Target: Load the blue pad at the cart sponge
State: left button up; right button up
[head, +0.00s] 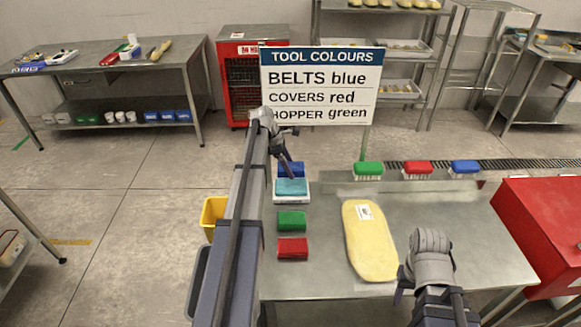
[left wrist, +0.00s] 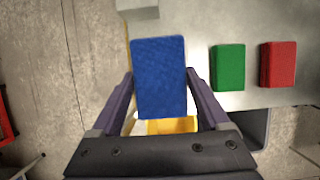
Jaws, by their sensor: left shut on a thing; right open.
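My left gripper (head: 287,162) is shut on a blue pad (head: 291,169); in the left wrist view the pad (left wrist: 160,75) sits between the two fingers. In the head view the pad appears just behind a teal block, likely the sponge (head: 291,187), on a white tray (head: 294,200) at the table's left edge. I cannot tell whether pad and sponge touch. In the left wrist view the pad hides what lies beneath it. A green pad (head: 291,221) and a red pad (head: 292,248) lie nearer me. My right gripper (head: 402,284) is open near the table's front.
Green (head: 368,168), red (head: 418,167) and blue (head: 465,167) brushes stand on a back ledge. A tool colours sign (head: 322,86) stands behind. A yellow bucket (head: 213,212) is left of the table; a red box (head: 540,225) is right.

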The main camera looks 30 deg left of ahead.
aim_at(291, 185)
pick_arm(q)
jog(key=shift+f+b, duration=2.5)
jog(key=shift+f, duration=0.25)
jog(key=shift+f+b, duration=1.1)
jog(key=shift+b, duration=0.05)
dwell(0.5)
notch_tip(291, 185, up, 7)
jog(key=p, duration=0.7)
dwell(0.4)
